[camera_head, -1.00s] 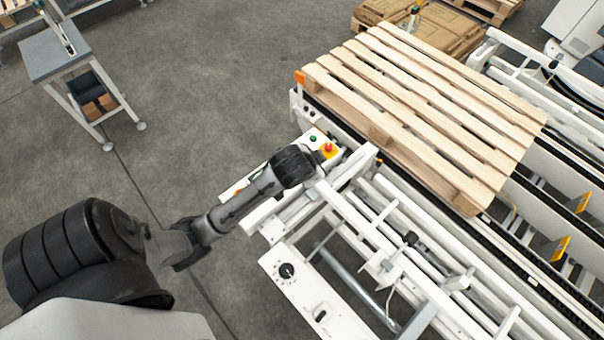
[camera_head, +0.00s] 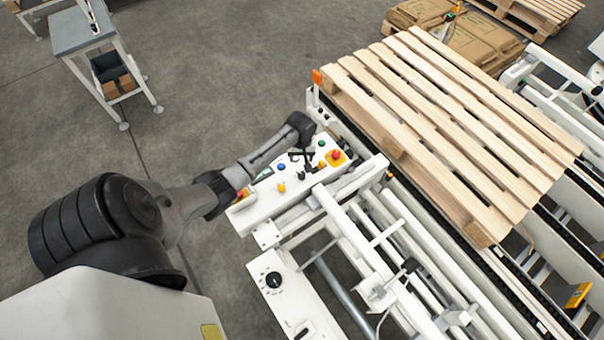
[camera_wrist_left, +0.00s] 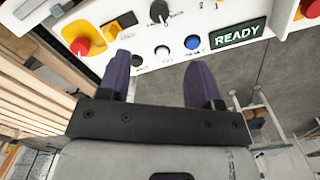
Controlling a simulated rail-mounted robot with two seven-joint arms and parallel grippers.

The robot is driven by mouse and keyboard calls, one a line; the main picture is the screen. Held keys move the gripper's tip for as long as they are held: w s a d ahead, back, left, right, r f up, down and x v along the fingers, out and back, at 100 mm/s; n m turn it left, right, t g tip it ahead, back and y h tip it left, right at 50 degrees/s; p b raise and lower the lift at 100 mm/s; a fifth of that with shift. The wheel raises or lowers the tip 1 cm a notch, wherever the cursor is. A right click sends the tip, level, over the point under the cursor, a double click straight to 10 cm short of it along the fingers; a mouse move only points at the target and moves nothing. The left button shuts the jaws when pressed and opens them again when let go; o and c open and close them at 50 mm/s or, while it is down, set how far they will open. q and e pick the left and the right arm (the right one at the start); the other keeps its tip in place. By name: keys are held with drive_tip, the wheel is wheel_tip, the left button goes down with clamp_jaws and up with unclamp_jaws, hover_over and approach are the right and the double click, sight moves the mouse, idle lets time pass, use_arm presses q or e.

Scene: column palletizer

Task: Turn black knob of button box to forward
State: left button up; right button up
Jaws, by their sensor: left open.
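The white button box (camera_head: 262,208) sits at the machine's edge, left of the pallet. In the left wrist view its black knob (camera_wrist_left: 159,12) shows at the top, with a white button (camera_wrist_left: 163,53) and a blue button (camera_wrist_left: 192,42) below it. A lit READY display (camera_wrist_left: 238,35) is at right, and a red stop button on yellow (camera_wrist_left: 80,45) at left. My left gripper (camera_wrist_left: 160,62) is open and empty, its two purple fingers pointing toward the box, short of the black knob. In the head view the left gripper (camera_head: 303,159) hovers over the box. My right gripper is not seen.
A wooden pallet (camera_head: 450,130) lies on the conveyor at right. A second white panel with a black dial (camera_head: 273,280) is below the box. White rails (camera_head: 385,235) run beside it. A small grey table (camera_head: 82,30) stands upper left; the floor between is clear.

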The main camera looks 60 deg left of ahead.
sight(301, 175)
use_arm(q)
wheel_tip(301, 175, down, 14)
drive_tip(key=b, duration=0.3)
drive_tip(key=shift+r, duration=0.25)
drive_tip(key=c, duration=0.9)
drive_tip(key=shift+c, duration=0.2)
drive_tip(key=m+p, duration=0.1)
drive_tip(key=m, duration=0.7)
drive_tip(key=shift+a+m, duration=0.1)
drive_tip(key=shift+m, duration=0.2)
idle(0.4)
